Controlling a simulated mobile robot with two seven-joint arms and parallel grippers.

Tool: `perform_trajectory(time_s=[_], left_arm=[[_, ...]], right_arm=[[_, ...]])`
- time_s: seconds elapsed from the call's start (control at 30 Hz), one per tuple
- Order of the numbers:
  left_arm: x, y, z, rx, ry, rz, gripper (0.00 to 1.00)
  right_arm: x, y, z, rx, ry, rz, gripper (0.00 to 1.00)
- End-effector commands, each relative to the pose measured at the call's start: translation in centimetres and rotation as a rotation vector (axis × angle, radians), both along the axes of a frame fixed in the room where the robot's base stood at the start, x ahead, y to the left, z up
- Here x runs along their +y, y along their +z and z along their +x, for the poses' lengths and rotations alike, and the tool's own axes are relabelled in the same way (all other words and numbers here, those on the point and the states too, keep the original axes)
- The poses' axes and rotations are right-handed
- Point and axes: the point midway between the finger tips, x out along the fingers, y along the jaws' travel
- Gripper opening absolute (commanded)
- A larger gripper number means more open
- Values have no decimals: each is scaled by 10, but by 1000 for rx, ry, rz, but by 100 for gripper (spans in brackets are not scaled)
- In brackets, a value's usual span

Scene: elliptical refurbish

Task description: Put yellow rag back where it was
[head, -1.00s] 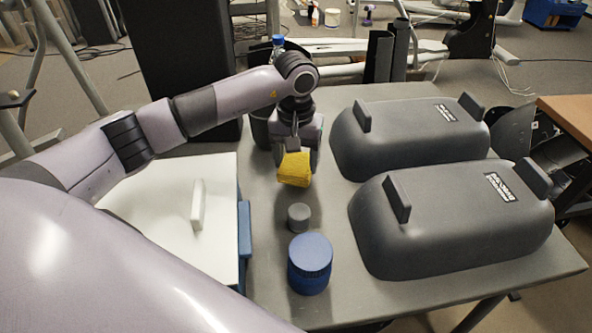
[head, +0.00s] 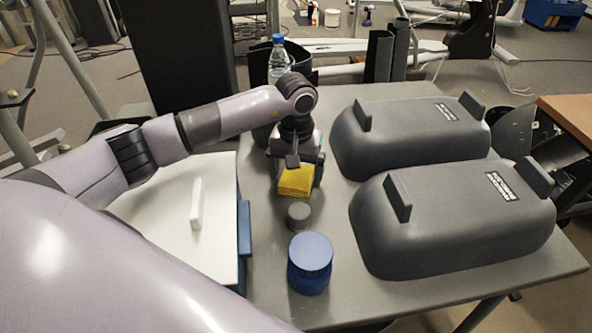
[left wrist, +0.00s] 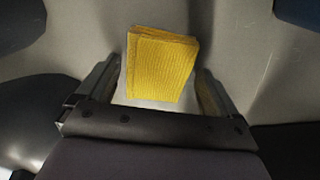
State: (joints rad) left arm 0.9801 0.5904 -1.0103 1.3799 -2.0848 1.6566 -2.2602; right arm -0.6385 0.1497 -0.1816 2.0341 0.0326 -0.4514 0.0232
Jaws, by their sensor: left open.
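The yellow rag (head: 296,181) is a folded pad on the grey table (head: 330,300), just behind a small grey cylinder. My left gripper (head: 297,178) is over the rag, coming down from behind it. In the left wrist view, the rag (left wrist: 161,66) lies between the two spread fingers (left wrist: 162,88), with a gap at each side. The gripper is open. The head view hides part of the rag's far side behind the gripper. My right gripper is not in view.
A small grey cylinder (head: 299,215) and a blue jar (head: 310,263) stand in front of the rag. Two dark grey covers (head: 450,220) fill the right side. A white-lidded box (head: 165,215) is at left. A water bottle (head: 279,65) stands behind the arm.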

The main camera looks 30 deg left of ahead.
Motion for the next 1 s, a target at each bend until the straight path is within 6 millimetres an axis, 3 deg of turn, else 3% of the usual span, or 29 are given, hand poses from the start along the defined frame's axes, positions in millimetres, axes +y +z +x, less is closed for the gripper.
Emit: perform_trajectory(time_s=[0.17,0.5,0.7,1.0], left_arm=[[0,9,1,-2,0,0,94],[1,80,1,-5,0,2,94],[0,112,0,-2,0,1,94],[0,124,0,1,0,0,94]], right_arm=[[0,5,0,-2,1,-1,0],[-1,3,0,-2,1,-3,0],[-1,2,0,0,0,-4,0],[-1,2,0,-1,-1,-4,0]])
